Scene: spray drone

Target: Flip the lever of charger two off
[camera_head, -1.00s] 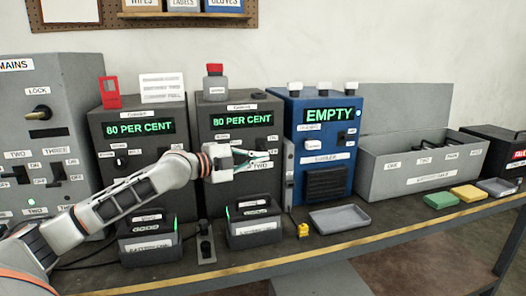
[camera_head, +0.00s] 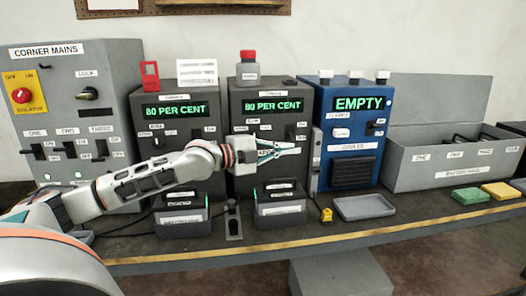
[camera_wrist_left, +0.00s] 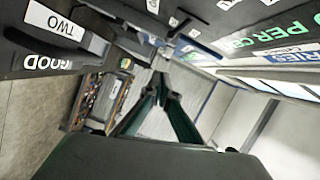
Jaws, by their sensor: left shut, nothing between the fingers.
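Charger two (camera_head: 243,180) is the right one of two dark grey boxes in the head view, with a green "80 PER CENT" display (camera_head: 273,106). My left gripper (camera_head: 297,148) is in front of its lower right front, its fingers shut and empty, pointing right. The small lever area near the ON label (camera_head: 301,125) lies just above the fingers. I cannot tell the lever's setting or whether the fingers touch it. In the left wrist view the green fingers (camera_wrist_left: 161,72) converge, with a TWO label (camera_wrist_left: 68,29) on a dark face at upper left. My right gripper is not in view.
The mains box (camera_head: 120,80) and charger one (camera_head: 180,90) stand left. The blue cooler box (camera_head: 352,145) stands close to the right of the fingers. Battery holders (camera_head: 282,207), a grey tray (camera_head: 364,207) and a yellow plug (camera_head: 327,215) are on the bench below.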

